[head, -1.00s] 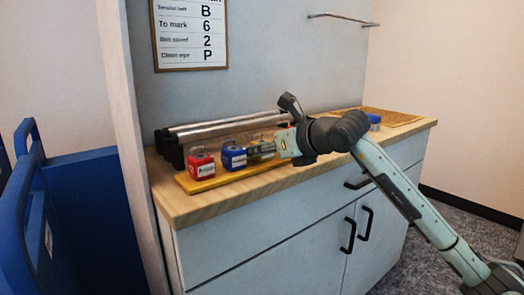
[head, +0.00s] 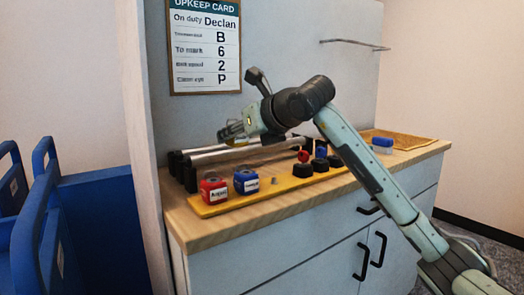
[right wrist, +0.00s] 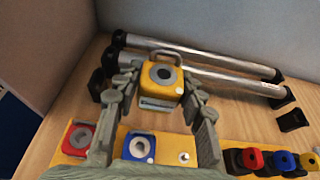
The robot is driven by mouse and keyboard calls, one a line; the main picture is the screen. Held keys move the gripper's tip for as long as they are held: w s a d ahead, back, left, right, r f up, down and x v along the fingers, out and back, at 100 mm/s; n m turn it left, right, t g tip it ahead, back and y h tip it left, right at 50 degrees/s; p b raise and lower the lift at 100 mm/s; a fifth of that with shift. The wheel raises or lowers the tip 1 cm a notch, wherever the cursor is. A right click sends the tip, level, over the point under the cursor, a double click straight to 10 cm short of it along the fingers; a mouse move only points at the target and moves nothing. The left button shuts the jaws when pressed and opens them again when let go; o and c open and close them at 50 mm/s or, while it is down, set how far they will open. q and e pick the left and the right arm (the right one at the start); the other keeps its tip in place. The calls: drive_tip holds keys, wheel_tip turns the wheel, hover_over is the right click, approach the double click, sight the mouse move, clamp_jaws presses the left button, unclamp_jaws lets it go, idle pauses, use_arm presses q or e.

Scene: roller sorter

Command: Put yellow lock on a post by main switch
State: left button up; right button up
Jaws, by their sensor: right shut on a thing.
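The yellow lock (right wrist: 163,82) is a square block with a round grey centre and a grey loop at its far end. My right gripper (right wrist: 158,88) is shut on its sides and holds it in the air. In the head view my right gripper (head: 228,131) is above the left part of the bench, near the rollers; its fingers partly hide the lock. Below, a red lock (head: 213,191) and a blue lock (head: 246,181) stand on a yellow board (head: 228,203). A small bare peg (head: 275,182) is right of the blue one. I cannot identify the main switch. My left gripper is not in view.
Metal rollers (head: 232,155) lie behind the board. Black blocks (head: 303,170) with coloured tops stand toward its right end. A blue-topped item (head: 382,145) and an orange mat (head: 405,140) are farther right. An upkeep card (head: 205,48) hangs on the wall.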

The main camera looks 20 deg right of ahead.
drive_tip(key=w+a+r+p, duration=0.1)
drive_tip(key=a+r+p, duration=0.1)
drive_tip(key=r, duration=0.4)
drive_tip(key=shift+a+r, duration=0.3)
drive_tip(key=shift+a, duration=0.3)
